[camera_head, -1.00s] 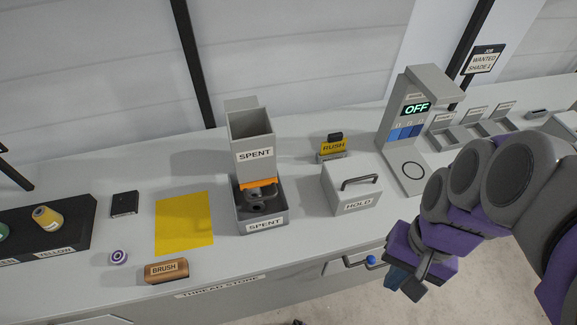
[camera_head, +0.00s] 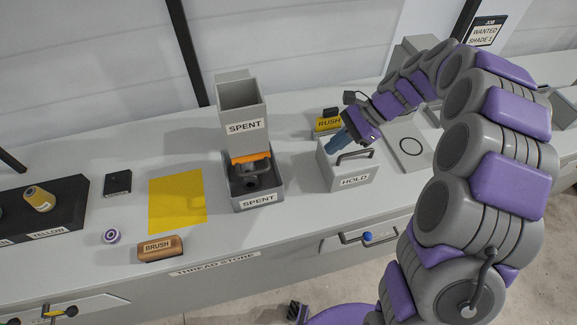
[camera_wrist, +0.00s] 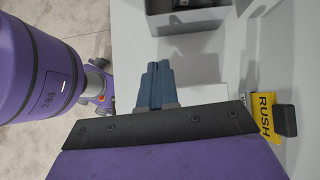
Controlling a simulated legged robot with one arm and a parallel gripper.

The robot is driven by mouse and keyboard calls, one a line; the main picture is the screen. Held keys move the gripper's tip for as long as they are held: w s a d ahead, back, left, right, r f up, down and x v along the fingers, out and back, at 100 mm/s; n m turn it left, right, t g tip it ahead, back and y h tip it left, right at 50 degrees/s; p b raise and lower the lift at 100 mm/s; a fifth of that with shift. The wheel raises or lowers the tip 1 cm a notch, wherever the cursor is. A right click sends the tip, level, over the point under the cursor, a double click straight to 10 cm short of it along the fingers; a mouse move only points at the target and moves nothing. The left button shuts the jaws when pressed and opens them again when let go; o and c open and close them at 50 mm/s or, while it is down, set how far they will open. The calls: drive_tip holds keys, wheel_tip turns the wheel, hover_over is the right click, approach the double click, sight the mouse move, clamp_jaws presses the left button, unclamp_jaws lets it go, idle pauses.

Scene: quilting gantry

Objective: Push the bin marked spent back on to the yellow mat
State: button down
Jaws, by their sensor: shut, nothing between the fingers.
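The grey bin marked spent (camera_head: 258,203) stands on the counter under a tall grey chute (camera_head: 243,112) also marked spent. Dark items lie in the bin below the chute's orange edge. The bin sits to the right of the yellow mat (camera_head: 178,202), apart from it, with a strip of bare counter between. The mat is bare. My gripper (camera_head: 333,146) has blue fingers and is shut and empty. It is above the box marked hold, to the right of the bin. The blue fingers also show in the wrist view (camera_wrist: 156,84).
The grey box marked hold (camera_head: 345,178) with a handle stands right of the bin. A yellow rush sign (camera_head: 327,124) is behind it. A brush (camera_head: 160,248), a purple-and-white spool (camera_head: 111,236) and a black block (camera_head: 117,184) lie around the mat.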

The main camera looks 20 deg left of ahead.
drive_tip(key=shift+w+d+f+m+y, duration=0.15)
drive_tip(key=shift+w+d+f+m, duration=0.05)
drive_tip(key=shift+w+f, duration=0.2)
drive_tip(key=shift+w+d+f+m+y, duration=0.2)
drive_tip(key=shift+w+f, duration=0.1)
drive_tip(key=shift+w, duration=0.15)
drive_tip(key=shift+a+f, duration=0.2)
drive_tip(key=b, duration=0.2)
approach(278, 168)
wheel_tip(278, 168, down, 3)
drive_tip(key=d, duration=0.2)
drive_tip(key=s+a, duration=0.1)
drive_tip(key=a, duration=0.1)
drive_tip(key=s+a+f, duration=0.1)
drive_tip(key=s+a, duration=0.1)
drive_tip(key=a, duration=0.1)
drive_tip(key=s+a+f, duration=0.1)
drive_tip(key=a, duration=0.1)
drive_tip(key=shift+s+a+f, duration=0.25)
drive_tip(key=shift+s+a, duration=0.1)
drive_tip(key=shift+a, duration=0.05)
drive_tip(key=shift+a+f, duration=0.15)
drive_tip(key=shift+a, duration=0.05)
drive_tip(key=w+d+f+p+v, duration=0.1)
drive_tip(key=p+v, duration=0.3)
drive_tip(key=v, duration=0.9)
drive_tip(key=shift+d+f, duration=0.4)
drive_tip(key=shift+f, duration=0.15)
